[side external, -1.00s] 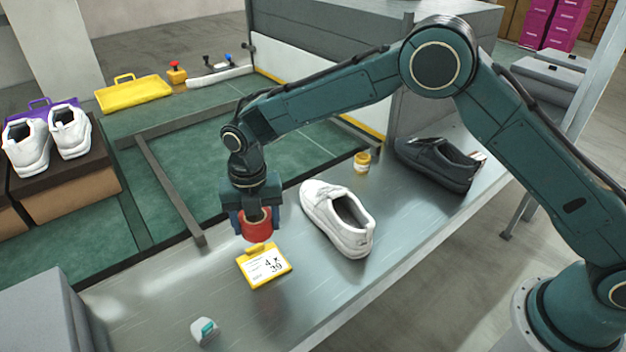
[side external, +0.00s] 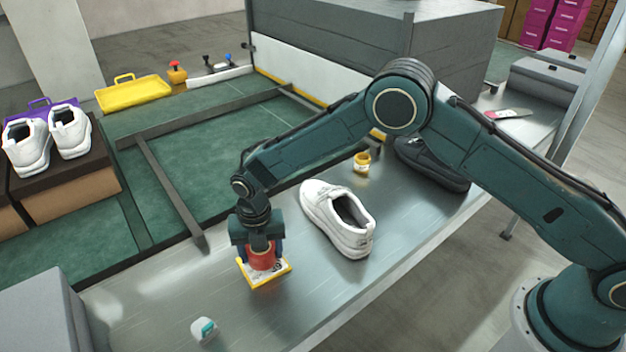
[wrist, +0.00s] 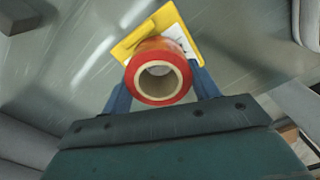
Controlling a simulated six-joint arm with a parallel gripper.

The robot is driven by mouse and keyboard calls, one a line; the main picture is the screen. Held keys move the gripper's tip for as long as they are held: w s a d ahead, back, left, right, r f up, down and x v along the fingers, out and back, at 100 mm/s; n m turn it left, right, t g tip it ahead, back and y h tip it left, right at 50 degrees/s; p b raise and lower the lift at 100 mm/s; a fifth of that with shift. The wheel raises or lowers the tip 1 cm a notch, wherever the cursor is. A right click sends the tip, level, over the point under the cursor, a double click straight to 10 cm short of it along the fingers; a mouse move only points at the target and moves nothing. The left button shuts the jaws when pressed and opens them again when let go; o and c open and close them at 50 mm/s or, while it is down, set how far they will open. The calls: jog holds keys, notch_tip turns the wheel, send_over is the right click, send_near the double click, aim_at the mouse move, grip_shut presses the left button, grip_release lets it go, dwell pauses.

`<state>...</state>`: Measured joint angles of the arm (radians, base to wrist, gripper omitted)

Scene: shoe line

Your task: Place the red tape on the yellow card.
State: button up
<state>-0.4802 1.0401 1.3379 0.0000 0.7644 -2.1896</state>
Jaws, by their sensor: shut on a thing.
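The red tape (side external: 261,259) is a roll held between the blue fingers of my gripper (side external: 262,256). It also shows in the wrist view (wrist: 158,78), its hollow core facing the camera, with a finger on each side. The yellow card (side external: 284,275) lies on the metal bench and has a white printed label. The tape is over the card and covers part of its label; whether it touches the card cannot be told. In the wrist view the card (wrist: 127,46) shows behind the tape.
A white shoe (side external: 338,218) stands on the bench right of my gripper. A dark shoe (side external: 428,165) and a small yellow jar (side external: 362,161) are farther back. A small white and teal object (side external: 204,330) lies near the front. Bench around the card's front is clear.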

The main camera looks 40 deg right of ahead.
jog(key=shift+f, duration=0.65)
jog(key=shift+f, duration=0.15)
jog(key=o, duration=1)
notch_tip(320, 180, up, 12)
jog(key=shift+r, duration=0.2)
